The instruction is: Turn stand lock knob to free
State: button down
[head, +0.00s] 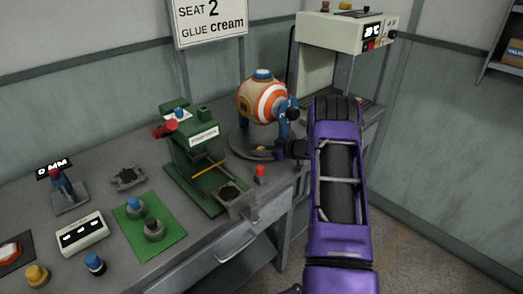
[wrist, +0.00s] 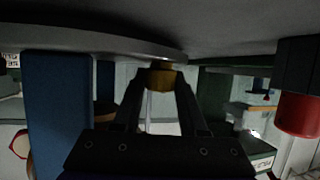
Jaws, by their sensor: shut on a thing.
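The brass-yellow lock knob (head: 260,149) sits low on the grey round base of the stand (head: 238,147). The stand's blue uprights (head: 285,130) carry a striped orange, white and tan ball (head: 262,101). My gripper (head: 268,152) reaches in from the right, low over the base, at the knob. In the wrist view the two dark fingers of my gripper (wrist: 161,88) are closed on the knob (wrist: 160,72), one on each side. The fingers partly cover the knob, and I cannot tell its turn angle. A blue upright (wrist: 57,110) stands at the left there.
A red-topped black piece (head: 260,174) stands on the bench just in front of my gripper and also shows in the wrist view (wrist: 299,116). A green press (head: 195,150) stands left of the stand. A cream machine (head: 345,32) stands behind.

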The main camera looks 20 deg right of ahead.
jog(key=shift+c, duration=2.3)
grip_release()
jog(key=v, duration=1.7)
jog(key=shift+s+r+p, duration=0.15)
jog(key=shift+s+p, duration=0.05)
jog(key=shift+p, duration=0.15)
